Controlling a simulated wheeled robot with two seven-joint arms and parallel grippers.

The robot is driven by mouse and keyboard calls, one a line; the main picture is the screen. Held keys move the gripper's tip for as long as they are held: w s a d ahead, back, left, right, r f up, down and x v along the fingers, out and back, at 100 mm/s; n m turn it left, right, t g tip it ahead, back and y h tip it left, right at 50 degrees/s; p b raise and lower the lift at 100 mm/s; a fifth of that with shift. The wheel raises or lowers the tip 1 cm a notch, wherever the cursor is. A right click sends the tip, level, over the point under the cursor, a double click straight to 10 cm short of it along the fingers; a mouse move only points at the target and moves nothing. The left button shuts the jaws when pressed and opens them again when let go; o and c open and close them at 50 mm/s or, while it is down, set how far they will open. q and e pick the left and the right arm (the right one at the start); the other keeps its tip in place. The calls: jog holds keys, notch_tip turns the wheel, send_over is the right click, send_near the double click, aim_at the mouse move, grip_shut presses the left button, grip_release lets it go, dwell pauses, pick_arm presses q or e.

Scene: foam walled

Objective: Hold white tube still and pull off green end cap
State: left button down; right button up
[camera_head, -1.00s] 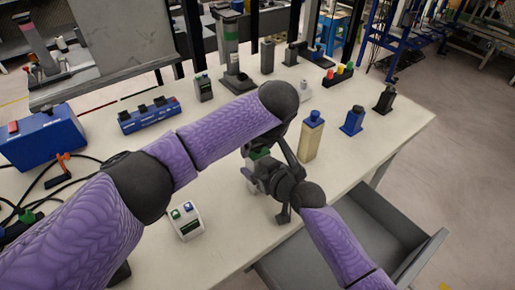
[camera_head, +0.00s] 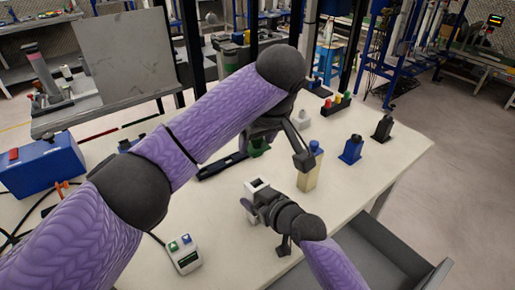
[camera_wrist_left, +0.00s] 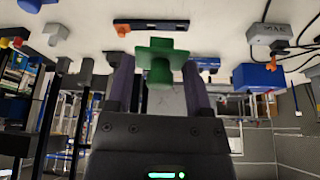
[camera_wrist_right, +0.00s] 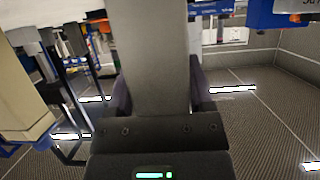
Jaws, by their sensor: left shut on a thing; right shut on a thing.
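The white tube (camera_head: 257,185) stands upright above the table in the head view, its square open top showing. My right gripper (camera_head: 252,197) is shut on it. The tube also fills the middle of the right wrist view (camera_wrist_right: 157,65), between the fingers. The green end cap (camera_head: 258,147) is apart from the tube, higher up in the head view. My left gripper (camera_head: 264,146) is shut on the cap, which sits between the fingers in the left wrist view (camera_wrist_left: 160,62). My left arm hides part of the table behind it.
A small button box (camera_head: 184,254) is at the front left. An open drawer (camera_head: 375,262) juts out below.

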jog(key=o, duration=1.3)
jog(key=shift+o, duration=0.2)
jog(key=shift+s, duration=0.1)
